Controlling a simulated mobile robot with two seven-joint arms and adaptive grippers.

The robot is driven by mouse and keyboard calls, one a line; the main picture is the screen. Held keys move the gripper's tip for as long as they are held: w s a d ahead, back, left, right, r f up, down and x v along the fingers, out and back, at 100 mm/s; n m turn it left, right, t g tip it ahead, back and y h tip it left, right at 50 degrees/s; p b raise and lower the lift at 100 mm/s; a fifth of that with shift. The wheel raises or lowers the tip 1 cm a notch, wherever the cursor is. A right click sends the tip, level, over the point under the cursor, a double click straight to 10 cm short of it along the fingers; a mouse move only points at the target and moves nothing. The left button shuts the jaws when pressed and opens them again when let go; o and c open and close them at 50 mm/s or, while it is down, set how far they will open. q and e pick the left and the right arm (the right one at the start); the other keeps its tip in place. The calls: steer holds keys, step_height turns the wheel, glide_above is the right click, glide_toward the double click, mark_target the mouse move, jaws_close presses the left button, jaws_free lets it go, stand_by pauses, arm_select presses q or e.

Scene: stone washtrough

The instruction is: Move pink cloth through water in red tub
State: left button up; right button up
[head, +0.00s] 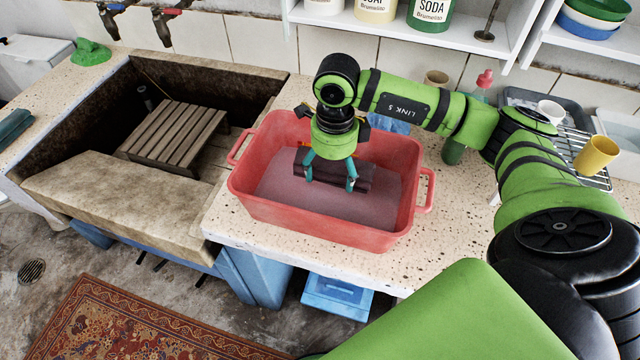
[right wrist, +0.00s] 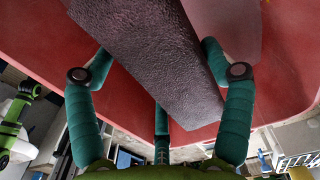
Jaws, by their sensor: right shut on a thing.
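The red tub (head: 320,224) stands on the speckled counter and holds dull mauve water (head: 285,192). My right gripper (head: 330,183) points down inside the tub. It is shut on the cloth (head: 362,179), which looks dark maroon and like a thick folded strip. The cloth lies across the fingers, low over the water; I cannot tell how much of it is under the surface. In the right wrist view the cloth (right wrist: 150,55) runs between the teal fingers, with the red tub wall behind. My left gripper does not show.
The stone trough (head: 110,195) with a wooden slatted rack (head: 178,135) lies left of the tub. A bottle with a pink top (head: 484,80), a yellow cup (head: 596,154) and a dish rack (head: 580,150) stand to the right. A shelf (head: 410,28) hangs above.

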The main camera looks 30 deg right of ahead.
mark_target(332, 167)
steer(key=shift+r+p, duration=1.3)
steer(key=shift+r, duration=1.25)
